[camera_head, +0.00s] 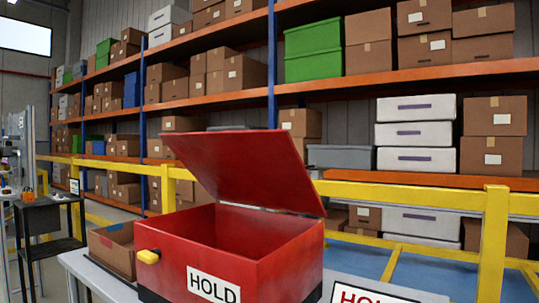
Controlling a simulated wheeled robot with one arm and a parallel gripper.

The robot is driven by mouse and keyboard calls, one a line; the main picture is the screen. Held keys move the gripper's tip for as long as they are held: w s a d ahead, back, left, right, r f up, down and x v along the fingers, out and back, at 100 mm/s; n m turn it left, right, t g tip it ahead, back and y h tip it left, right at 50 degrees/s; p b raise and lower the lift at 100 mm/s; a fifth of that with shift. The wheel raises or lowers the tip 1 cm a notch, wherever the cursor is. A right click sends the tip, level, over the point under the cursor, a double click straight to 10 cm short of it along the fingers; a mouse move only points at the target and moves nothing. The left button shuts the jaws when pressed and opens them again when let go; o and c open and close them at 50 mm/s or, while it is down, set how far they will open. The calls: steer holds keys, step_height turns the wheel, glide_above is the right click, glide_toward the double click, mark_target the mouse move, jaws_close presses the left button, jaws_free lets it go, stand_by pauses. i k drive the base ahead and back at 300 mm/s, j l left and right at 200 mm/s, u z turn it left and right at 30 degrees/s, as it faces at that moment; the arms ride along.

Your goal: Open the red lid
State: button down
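A red box (259,247) with a white "HOLD" label stands on a light grey table. Its red lid (247,168) is tilted up and back, hinged along the rear edge, so the box is open at the top. The inside looks empty as far as it shows; the bottom near the front wall is hidden. A yellow latch or knob (148,257) sits on the left side of the front. My gripper is not in view.
A brown open carton (112,247) stands left of the box. A second "HOLD" sign (372,292) is at the front right of the table (88,268). A yellow rail (440,197) and loaded shelves run behind. A dark stand (43,215) is at far left.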

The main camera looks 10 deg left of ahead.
mark_target(261, 168)
steer(key=k+j, duration=0.85)
steer(key=u, duration=0.05)
